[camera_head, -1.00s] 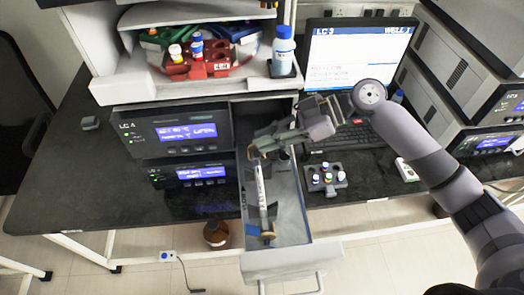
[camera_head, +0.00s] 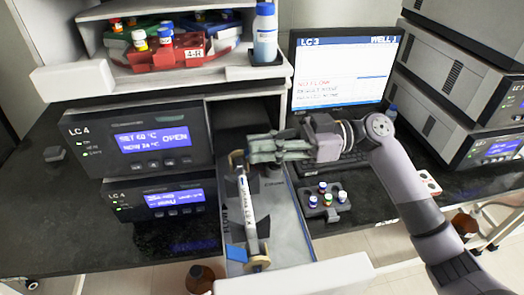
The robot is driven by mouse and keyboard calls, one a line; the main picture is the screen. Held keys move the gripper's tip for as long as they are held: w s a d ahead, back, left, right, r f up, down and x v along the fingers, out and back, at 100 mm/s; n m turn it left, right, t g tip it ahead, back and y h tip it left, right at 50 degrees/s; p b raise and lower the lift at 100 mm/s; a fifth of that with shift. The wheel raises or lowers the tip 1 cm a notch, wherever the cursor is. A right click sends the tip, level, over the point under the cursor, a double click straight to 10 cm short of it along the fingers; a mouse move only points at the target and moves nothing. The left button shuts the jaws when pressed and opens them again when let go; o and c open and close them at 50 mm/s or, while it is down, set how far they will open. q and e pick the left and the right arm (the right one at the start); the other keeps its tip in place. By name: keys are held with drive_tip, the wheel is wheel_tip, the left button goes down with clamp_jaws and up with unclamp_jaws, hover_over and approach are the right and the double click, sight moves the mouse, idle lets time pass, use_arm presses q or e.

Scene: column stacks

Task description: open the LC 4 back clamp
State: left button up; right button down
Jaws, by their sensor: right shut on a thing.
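The LC 4 unit (camera_head: 95,150) stands at left, its upper display reading OPEN. Its drawer (camera_head: 285,222) is pulled out and holds a slim white column (camera_head: 247,205) lying lengthwise. The tan back clamp (camera_head: 237,158) is at the column's far end. The front clamp (camera_head: 257,263) is at the near end, beside a blue part. My right gripper (camera_head: 250,151) reaches in from the right, with its fingers shut at the back clamp. The fingers partly hide the clamp, so I cannot tell how far its latch stands open. My left gripper is out of view.
A dark vial rack (camera_head: 325,207) sits right of the drawer, near a keyboard and the LC 3 monitor (camera_head: 343,70). A blue-white bottle (camera_head: 265,35) and red vial tray (camera_head: 180,55) are on the shelf above. More units stand at right.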

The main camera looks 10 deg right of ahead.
idle(0.3)
drive_tip(key=c, duration=1.5)
unclamp_jaws()
drive_tip(key=d, duration=1.2)
drive_tip(key=shift+f, duration=0.1)
